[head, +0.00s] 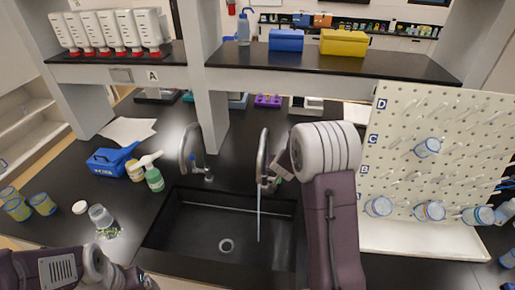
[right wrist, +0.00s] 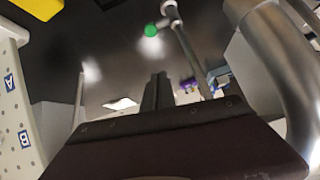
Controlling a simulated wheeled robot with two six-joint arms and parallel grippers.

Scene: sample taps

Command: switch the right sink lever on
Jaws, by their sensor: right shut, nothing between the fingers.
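The right sink tap (head: 262,160) is a curved metal spout behind the black sink (head: 180,235). A thin pale blue stream (head: 258,215) runs from its spout down into the sink. Its lever shows a green end (right wrist: 150,30) in the right wrist view. My right gripper (head: 280,168) is beside this tap, largely hidden by my arm in the head view. In the right wrist view its fingers (right wrist: 157,92) are shut and empty, below the green end in the picture; contact is not visible. My left gripper (head: 140,279) is at the bottom left, its fingers unclear.
The left tap (head: 190,150) stands close by. A green spray bottle (head: 154,178), a blue box (head: 108,162) and a clear jar (head: 100,217) are left of the sink. A pegboard (head: 400,150) with glassware stands at the right. A shelf (head: 400,65) spans above.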

